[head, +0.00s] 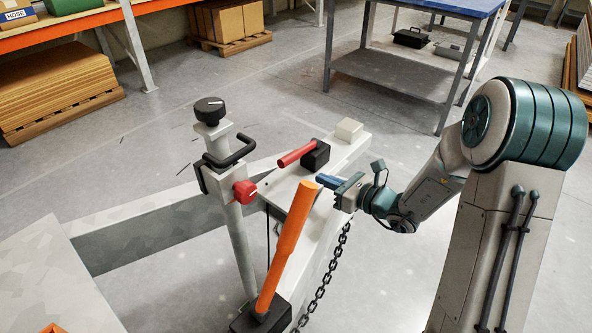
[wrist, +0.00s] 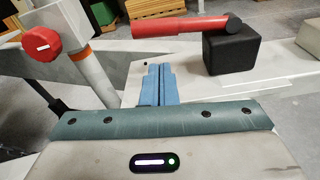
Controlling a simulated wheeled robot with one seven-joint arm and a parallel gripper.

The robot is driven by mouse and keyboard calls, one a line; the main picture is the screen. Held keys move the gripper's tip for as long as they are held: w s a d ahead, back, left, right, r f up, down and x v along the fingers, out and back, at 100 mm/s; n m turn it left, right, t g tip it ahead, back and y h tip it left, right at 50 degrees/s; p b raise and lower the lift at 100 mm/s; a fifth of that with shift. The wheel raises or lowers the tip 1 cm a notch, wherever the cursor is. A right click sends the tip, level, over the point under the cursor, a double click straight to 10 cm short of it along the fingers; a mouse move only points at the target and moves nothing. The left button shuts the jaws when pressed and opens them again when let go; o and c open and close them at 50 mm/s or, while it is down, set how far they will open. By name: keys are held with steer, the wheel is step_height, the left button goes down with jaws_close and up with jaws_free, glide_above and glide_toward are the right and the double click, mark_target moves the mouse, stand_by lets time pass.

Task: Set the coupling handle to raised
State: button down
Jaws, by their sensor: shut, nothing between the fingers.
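A red lever (head: 296,154), which looks like the coupling handle, lies nearly level from a pivot on a black block (head: 316,158) on the pale drawbar. In the wrist view the red lever (wrist: 178,28) reaches left from its pivot atop the black block (wrist: 232,52). My gripper (head: 322,181) is beside the drawbar, to the right of and nearer than the red lever, apart from it. In the wrist view its blue fingers (wrist: 157,72) are together, empty, pointing below the lever's left part.
An orange lever (head: 286,245) stands tilted close left of my gripper. A jockey-wheel post (head: 240,240) with a red clamp knob (head: 244,191) and black handle (head: 230,152) stands further left. A chain (head: 325,275) hangs below. The floor to the right is partly free.

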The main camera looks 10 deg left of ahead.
mark_target(300, 153)
steer(key=shift+a, duration=0.15)
steer(key=b+x, duration=0.1)
steer(key=x, duration=0.8)
steer(key=shift+w+a, duration=0.2)
steer(key=shift+a, duration=0.15)
